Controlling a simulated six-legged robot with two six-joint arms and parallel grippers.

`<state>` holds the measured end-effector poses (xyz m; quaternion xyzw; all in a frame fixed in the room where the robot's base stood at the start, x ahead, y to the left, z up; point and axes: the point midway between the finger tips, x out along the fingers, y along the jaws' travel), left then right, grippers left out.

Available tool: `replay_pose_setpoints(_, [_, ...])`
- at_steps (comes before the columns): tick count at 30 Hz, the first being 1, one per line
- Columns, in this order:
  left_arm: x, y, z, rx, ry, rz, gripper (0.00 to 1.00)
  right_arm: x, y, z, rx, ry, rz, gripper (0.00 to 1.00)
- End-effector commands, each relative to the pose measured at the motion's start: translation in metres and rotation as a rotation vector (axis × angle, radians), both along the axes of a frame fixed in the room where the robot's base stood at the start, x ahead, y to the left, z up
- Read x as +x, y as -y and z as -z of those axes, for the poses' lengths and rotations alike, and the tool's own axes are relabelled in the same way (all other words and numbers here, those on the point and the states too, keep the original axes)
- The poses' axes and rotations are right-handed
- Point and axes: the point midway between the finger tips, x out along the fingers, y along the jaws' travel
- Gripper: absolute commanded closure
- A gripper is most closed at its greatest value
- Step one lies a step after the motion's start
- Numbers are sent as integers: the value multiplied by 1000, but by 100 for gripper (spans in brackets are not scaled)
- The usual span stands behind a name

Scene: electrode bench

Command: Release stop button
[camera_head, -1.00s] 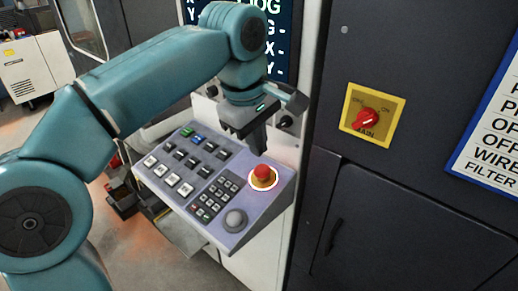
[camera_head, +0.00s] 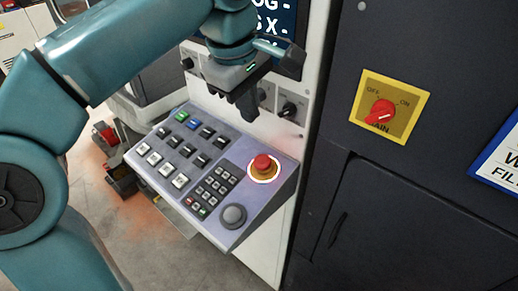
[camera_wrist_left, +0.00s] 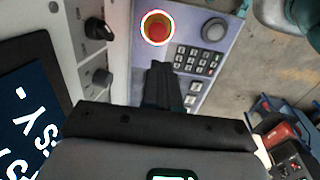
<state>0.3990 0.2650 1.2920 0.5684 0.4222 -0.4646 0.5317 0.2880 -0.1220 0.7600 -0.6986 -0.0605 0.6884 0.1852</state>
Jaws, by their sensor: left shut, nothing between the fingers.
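The red stop button (camera_head: 263,163) sits on a yellow base with a white ring at the right end of the sloped control panel (camera_head: 245,150). It also shows in the left wrist view (camera_wrist_left: 156,28), beyond the fingertips. My left gripper (camera_head: 246,117) is shut and empty. It hangs above and behind the button, near the panel's back edge, apart from it. In the left wrist view my left gripper (camera_wrist_left: 160,66) points toward the button with a gap between. My right gripper is not in view.
The panel carries several keys, a keypad (camera_head: 212,190) and a grey round knob (camera_head: 233,215). Black rotary knobs (camera_head: 289,109) are on the upright face behind. A red main switch (camera_head: 381,111) on a yellow plate is on the dark cabinet at right. Space above the panel's front is free.

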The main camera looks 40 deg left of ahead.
Motion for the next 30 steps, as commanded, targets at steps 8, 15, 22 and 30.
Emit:
replay_pose_setpoints(8, [10,-2,44,0,-7,-2,100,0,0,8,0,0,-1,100])
replay_pose_setpoints(15, [23,-2,94,0,-6,-2,100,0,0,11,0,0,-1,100])
replay_pose_setpoints(22, [31,-2,126,0,-4,-2,100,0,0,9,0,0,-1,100])
replay_pose_setpoints(30, [33,-2,136,0,-1,-1,100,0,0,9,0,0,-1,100])
